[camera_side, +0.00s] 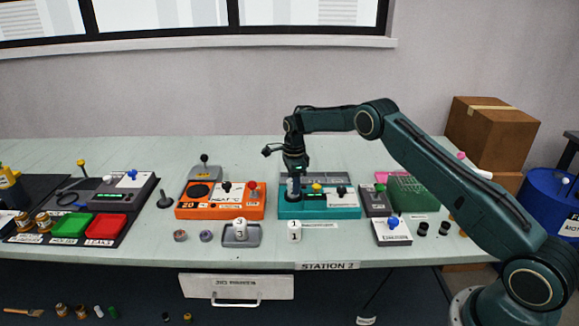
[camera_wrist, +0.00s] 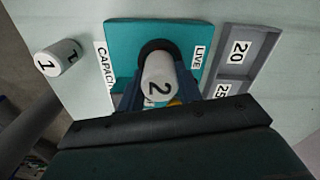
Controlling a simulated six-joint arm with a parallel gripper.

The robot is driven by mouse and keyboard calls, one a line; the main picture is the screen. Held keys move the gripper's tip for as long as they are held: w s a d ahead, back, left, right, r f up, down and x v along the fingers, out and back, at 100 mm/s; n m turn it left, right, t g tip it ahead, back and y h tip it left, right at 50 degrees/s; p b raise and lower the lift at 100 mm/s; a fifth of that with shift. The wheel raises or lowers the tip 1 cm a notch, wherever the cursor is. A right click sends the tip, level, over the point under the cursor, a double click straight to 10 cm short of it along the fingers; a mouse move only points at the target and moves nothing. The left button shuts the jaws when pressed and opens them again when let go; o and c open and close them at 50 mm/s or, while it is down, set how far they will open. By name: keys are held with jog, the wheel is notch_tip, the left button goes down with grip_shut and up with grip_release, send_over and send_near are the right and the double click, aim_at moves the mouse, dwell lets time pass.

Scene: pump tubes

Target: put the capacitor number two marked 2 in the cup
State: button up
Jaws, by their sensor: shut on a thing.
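The white capacitor marked 2 (camera_wrist: 159,82) stands between the blue fingers of my gripper (camera_wrist: 159,95) in the wrist view, with its numbered end facing the camera. Its far end lines up with a dark round cup (camera_wrist: 149,47) on the teal box (camera_wrist: 122,34) marked LIVE. Whether it is inside the cup or just above it, I cannot tell. In the side view my gripper (camera_side: 294,188) points down at the left end of the teal box (camera_side: 320,212). Its fingers largely hide the capacitor there.
A white capacitor marked 1 (camera_side: 294,231) stands in front of the teal box. One marked 3 (camera_side: 240,228) stands on a grey tray (camera_side: 227,240). An orange box (camera_side: 205,213) is close on the left. A grey slotted rack (camera_wrist: 235,62) lies beside the teal box.

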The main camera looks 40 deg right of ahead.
jog(key=shift+f, duration=0.35)
jog(key=shift+f, duration=0.15)
jog(key=o, duration=1)
notch_tip(320, 180, up, 11)
jog(key=shift+f, duration=0.1)
jog(key=shift+r, duration=0.75)
